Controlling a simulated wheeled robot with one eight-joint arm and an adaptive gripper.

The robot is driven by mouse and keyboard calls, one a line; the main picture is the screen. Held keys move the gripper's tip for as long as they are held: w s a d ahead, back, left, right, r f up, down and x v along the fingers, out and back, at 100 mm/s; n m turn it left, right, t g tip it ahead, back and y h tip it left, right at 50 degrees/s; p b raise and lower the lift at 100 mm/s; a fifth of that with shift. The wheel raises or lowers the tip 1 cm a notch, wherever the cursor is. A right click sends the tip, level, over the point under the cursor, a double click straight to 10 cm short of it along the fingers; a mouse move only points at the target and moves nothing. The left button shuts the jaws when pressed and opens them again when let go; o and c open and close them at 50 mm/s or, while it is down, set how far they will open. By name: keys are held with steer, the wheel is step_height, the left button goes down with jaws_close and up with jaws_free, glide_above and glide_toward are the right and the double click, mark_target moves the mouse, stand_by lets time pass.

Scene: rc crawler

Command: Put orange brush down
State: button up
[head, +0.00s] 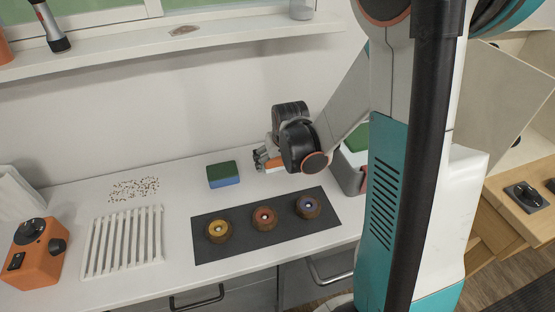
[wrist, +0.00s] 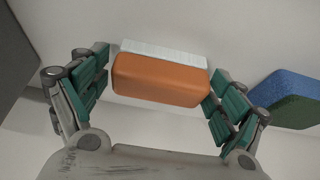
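The orange brush (wrist: 160,80) lies across the space between my gripper's two green-padded fingers in the wrist view, with its white bristles (wrist: 165,50) along the upper picture edge of its body. The pads come up to both ends of it, and my gripper (wrist: 160,85) appears shut on it. In the head view my gripper (head: 263,160) is low near the back of the white counter, right of the green and blue sponge, with the orange brush (head: 275,162) partly hidden by the fingers. Whether the bristles touch the counter cannot be told.
A green and blue sponge (head: 223,175) sits left of my gripper. In front, a dark mat (head: 240,246) bears three round knobbed pieces. A white slatted rack (head: 122,243), scattered crumbs (head: 135,188) and an orange device (head: 36,254) are further left. Bare counter surrounds the sponge.

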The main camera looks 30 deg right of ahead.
steer(key=shift+r, duration=0.15)
steer(key=shift+r+p, duration=0.35)
steer(key=p+v, duration=0.4)
steer(key=v, duration=0.7)
steer(key=shift+s+r, duration=0.15)
steer(key=shift+r, duration=0.05)
steer(key=shift+a, duration=0.15)
